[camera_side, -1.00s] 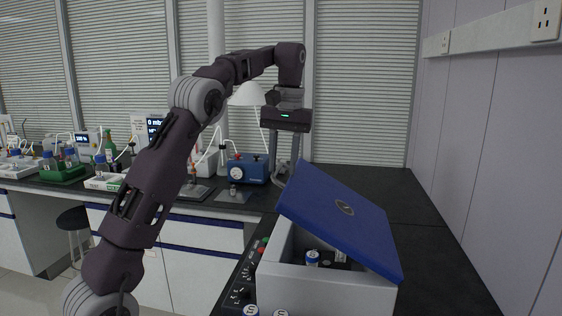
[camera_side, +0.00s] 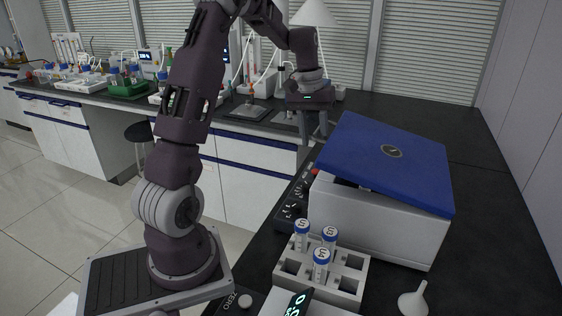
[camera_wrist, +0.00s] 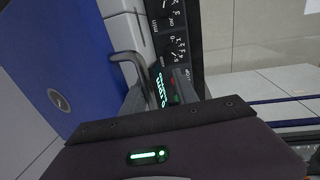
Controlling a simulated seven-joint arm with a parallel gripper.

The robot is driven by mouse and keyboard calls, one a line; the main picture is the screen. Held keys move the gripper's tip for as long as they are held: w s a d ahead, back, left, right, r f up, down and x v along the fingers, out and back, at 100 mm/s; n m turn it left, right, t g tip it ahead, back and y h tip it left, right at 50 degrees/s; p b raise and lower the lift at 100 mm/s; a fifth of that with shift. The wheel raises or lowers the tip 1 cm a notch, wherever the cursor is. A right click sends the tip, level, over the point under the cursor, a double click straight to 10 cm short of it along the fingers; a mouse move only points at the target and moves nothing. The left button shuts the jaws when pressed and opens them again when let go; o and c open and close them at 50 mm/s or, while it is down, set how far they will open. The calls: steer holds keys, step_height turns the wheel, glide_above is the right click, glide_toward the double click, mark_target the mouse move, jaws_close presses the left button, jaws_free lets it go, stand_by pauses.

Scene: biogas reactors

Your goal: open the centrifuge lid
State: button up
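The centrifuge is a pale grey box (camera_side: 375,225) with a blue lid (camera_side: 385,155) bearing a round emblem. The lid is tilted, with its left side slightly raised over a narrow dark gap. Its blue surface fills the left of the wrist view (camera_wrist: 45,50). My gripper (camera_side: 314,138) points down at the lid's upper-left side; its two grey fingers are apart with nothing seen between them. In the wrist view, the fingers (camera_wrist: 160,90) are partly hidden by the gripper body. A grey bent bar (camera_wrist: 128,57) shows beside them; I cannot tell what it belongs to.
A dark control panel (camera_side: 296,203) runs along the centrifuge's left side. A pale rack (camera_side: 350,283) with several blue-capped tubes stands in front, beside a small funnel (camera_side: 414,300). The black bench (camera_side: 490,190) is clear to the right. Lab equipment lines the back bench.

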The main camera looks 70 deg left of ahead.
step_height(320, 180, up, 6)
steer(key=s+a, duration=0.1)
steer(key=s+d+r+m+t, duration=0.1)
steer(key=s+d+r+m, duration=0.1)
steer(key=d, duration=0.4)
steer(key=s+d+r+m, duration=0.1)
steer(key=s+d+r, duration=0.15)
steer(key=d, duration=0.35)
steer(key=s+d+m+t+y, duration=0.1)
steer(key=s+d+m, duration=0.4)
steer(key=s+d, duration=0.7)
steer(key=shift+s+d+f+t, duration=0.2)
steer(key=shift+s+d+t, duration=0.1)
steer(key=shift+s+t, duration=0.6)
steer(key=shift+w, duration=0.1)
